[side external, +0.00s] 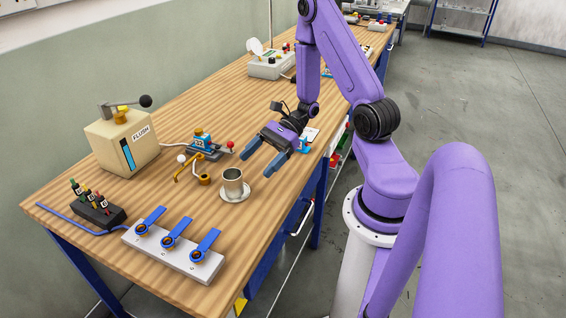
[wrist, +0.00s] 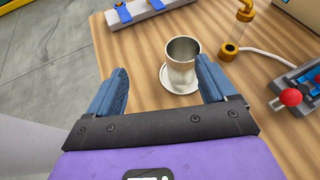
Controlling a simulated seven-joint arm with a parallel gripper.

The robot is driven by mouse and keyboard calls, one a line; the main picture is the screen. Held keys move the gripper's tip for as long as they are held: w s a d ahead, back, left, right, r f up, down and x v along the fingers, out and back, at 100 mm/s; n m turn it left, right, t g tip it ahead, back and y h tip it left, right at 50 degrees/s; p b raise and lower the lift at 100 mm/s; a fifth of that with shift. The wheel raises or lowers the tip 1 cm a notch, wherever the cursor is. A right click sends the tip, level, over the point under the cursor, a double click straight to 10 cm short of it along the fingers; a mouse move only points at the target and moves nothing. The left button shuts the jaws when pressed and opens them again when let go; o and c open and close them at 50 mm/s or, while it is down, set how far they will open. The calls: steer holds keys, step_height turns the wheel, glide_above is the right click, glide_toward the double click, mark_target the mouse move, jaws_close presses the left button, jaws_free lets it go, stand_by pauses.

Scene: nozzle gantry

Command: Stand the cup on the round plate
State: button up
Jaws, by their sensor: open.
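A metal cup (side external: 232,184) stands upright on a small round white plate (side external: 236,196) on the wooden table. In the wrist view the cup (wrist: 182,62) looks upright, with the plate's rim (wrist: 178,87) showing around its base. My gripper (side external: 261,165) is open and empty, above the table to the upper right of the cup and apart from it. In the wrist view the blue fingers (wrist: 163,85) are spread wide, and the cup shows beyond them, nearer the right finger. The far side of the plate is hidden by the cup.
A brass pipe fitting (side external: 190,172) stands close left of the cup. A white block with blue levers (side external: 172,250) lies toward the front. A beige box (side external: 122,142) and a small device with a red knob (side external: 209,148) are behind. The table edge runs along the right.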

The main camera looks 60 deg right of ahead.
steer(key=s+a+r+n+g+h, duration=0.1)
steer(key=s+a+r+n+h, duration=0.2)
steer(key=n, duration=0.8)
steer(key=s+a+r+n+g+h, duration=0.2)
steer(key=s+a+r+n+h, duration=0.2)
steer(key=s+n, duration=0.3)
steer(key=s+a+r+n+g+h, duration=0.1)
steer(key=s+a+r+n+h, duration=0.3)
steer(key=n, duration=1.2)
steer(key=shift+s+a+r+g+h, duration=0.3)
steer(key=shift+s+a+h, duration=0.4)
steer(key=shift+s, duration=0.35)
